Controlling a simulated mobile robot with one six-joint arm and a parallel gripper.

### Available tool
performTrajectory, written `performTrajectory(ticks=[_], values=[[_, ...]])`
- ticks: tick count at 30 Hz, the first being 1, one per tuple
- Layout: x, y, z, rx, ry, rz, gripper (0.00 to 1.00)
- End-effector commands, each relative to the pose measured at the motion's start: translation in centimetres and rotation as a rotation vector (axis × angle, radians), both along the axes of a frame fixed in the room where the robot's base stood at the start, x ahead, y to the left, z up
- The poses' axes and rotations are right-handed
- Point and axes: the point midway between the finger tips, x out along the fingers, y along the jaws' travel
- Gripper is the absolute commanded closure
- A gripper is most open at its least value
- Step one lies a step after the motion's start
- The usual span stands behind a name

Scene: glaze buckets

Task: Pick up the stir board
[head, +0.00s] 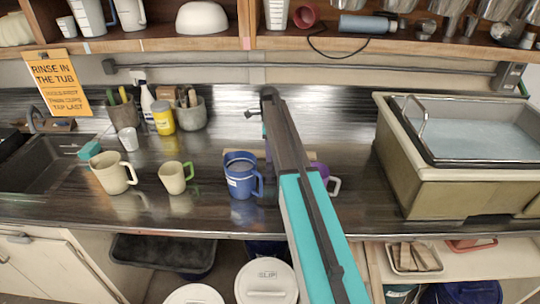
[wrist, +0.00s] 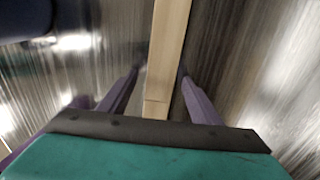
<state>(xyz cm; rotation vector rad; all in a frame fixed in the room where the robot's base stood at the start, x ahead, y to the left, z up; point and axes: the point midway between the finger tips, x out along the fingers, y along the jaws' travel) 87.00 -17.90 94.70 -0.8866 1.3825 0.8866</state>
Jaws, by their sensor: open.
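The stir board (wrist: 166,50) is a long, pale wooden strip in the wrist view. It runs from the top edge down to the middle, with its near end close to my gripper's palm. My gripper (wrist: 159,75) is open, with one purple finger on each side of the board. A gap shows on the left; the right finger is closer to the wood. I cannot tell how high the fingers are over the counter. In the head view my arm hides most of the gripper and the board.
A large tub (head: 436,177) fills the right. A shelf (head: 190,43) overhangs the back.

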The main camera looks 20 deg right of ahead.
Motion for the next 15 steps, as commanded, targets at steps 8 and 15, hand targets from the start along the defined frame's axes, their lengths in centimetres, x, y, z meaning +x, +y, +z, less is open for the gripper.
performTrajectory(ticks=[8,15], values=[[0.00,0.05,0.01,0.000,0.000,0.001,0.79],[0.02,0.08,0.04,0.000,0.000,0.001,0.90]])
